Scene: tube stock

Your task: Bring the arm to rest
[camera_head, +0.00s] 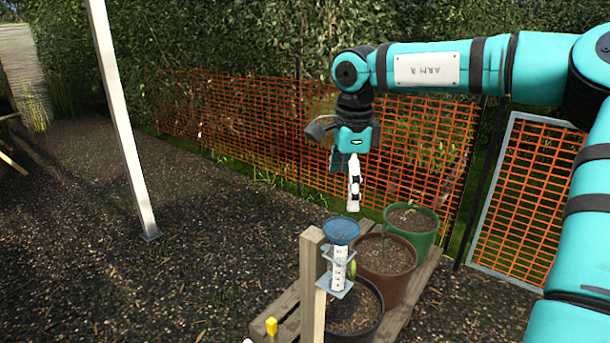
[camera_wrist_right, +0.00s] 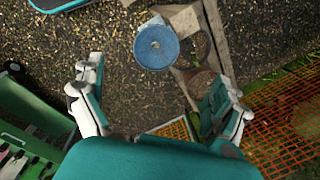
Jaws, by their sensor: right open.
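My right arm (camera_head: 445,70) reaches in from the right, with its gripper (camera_head: 354,198) hanging fingers down over the ground behind the planter pots. In the right wrist view the gripper (camera_wrist_right: 160,85) has its two fingers wide apart with nothing between them. A gauge with a blue funnel (camera_head: 341,231) and a white marked tube (camera_head: 339,268) stands in a bracket on a wooden post (camera_head: 311,290), nearer the camera than the gripper. The blue funnel (camera_wrist_right: 157,48) also shows beyond the fingertips in the right wrist view, apart from them. My left gripper is not in view.
Green (camera_head: 425,238), brown (camera_head: 398,278) and dark (camera_head: 368,325) pots stand on a wooden pallet (camera_head: 400,318). A small yellow object (camera_head: 271,326) lies beside the post. Orange mesh fence (camera_head: 240,120) runs behind; a pale pole (camera_head: 125,130) stands left. A green case (camera_wrist_right: 30,110) shows lower left in the wrist view.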

